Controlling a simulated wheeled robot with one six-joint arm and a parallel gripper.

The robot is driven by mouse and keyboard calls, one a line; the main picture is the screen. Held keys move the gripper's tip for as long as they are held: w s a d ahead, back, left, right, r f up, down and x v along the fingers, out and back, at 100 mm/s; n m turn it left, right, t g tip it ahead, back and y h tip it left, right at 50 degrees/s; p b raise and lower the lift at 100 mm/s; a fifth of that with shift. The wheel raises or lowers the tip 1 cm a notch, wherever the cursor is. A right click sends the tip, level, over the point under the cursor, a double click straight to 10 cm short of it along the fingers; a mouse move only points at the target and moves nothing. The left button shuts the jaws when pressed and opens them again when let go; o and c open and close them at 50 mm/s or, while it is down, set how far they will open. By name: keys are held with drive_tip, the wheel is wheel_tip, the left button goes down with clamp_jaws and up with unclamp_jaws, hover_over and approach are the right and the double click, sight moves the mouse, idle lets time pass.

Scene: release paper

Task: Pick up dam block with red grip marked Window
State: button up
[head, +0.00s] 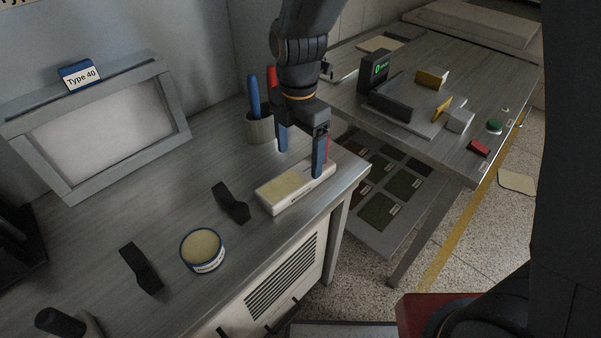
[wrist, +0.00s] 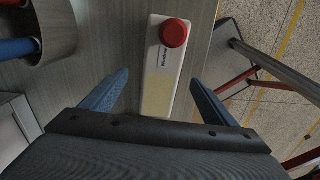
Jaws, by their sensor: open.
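The dam block (wrist: 158,103) is a long white block with a cream pad and a round red grip (wrist: 173,33). Its label beside the grip appears to read Window. In the head view the dam block (head: 268,198) lies on the grey bench near its right corner; the red grip is mostly hidden there by my gripper. My gripper (head: 299,163) is open and points down over the block's far end. In the wrist view my gripper (wrist: 161,77) has one blue finger on each side of the block, with nothing held.
A cup (head: 260,127) with blue and red handled tools stands close to my gripper's left. A black bracket (head: 231,203), a round tin (head: 202,251) and another black bracket (head: 141,268) lie nearer on the bench. A framed screen (head: 100,125) stands behind. A second table (head: 440,142) is at right.

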sight(300, 174)
drive_tip(key=f, duration=0.1)
drive_tip(key=f+p, duration=0.1)
drive_tip(key=f, duration=0.1)
drive_tip(key=shift+s+f+p, duration=0.25)
drive_tip(key=shift+f+p, duration=0.05)
drive_tip(key=shift+f, duration=0.1)
drive_tip(key=shift+w+d+f, duration=0.1)
drive_tip(key=shift+f, duration=0.65)
drive_tip(key=c, duration=1.4)
drive_tip(key=shift+c, duration=0.3)
drive_tip(key=shift+r, duration=0.15)
